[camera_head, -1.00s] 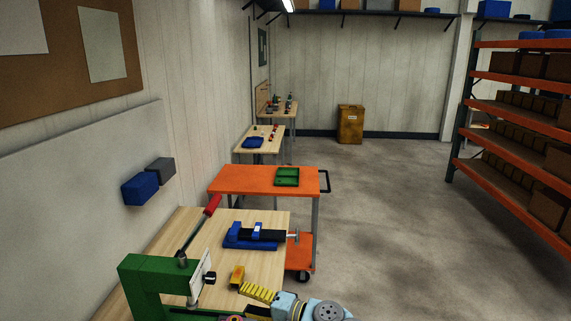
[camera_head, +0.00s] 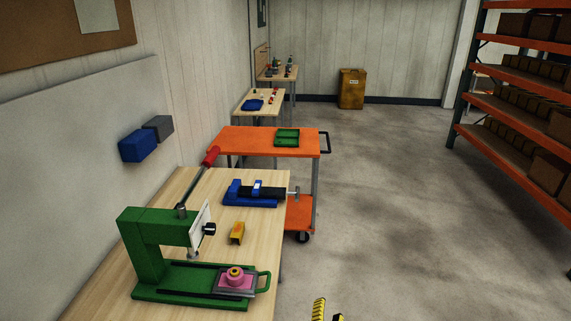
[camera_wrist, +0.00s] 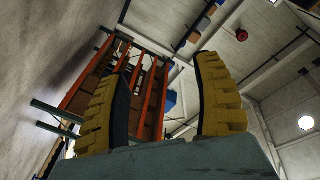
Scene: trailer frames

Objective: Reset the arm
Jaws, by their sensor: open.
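My gripper (camera_head: 319,309) shows only as a yellow ribbed finger tip at the bottom edge of the head view. It is right of the wooden bench, over the floor side. In the wrist view my gripper (camera_wrist: 163,68) has two yellow ribbed fingers with dark inner pads spread well apart. It is open with nothing between the fingers. The wrist view looks tilted, toward the shelving and the ceiling. The rest of my arm is out of the head view.
The wooden bench (camera_head: 190,195) bears a green press (camera_head: 145,245) with a pink piece (camera_head: 235,280) on its slide, a small yellow block (camera_head: 237,232) and a blue vise (camera_head: 250,200). An orange cart (camera_head: 230,141) stands behind. Floor to the right is clear up to the shelving (camera_head: 500,120).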

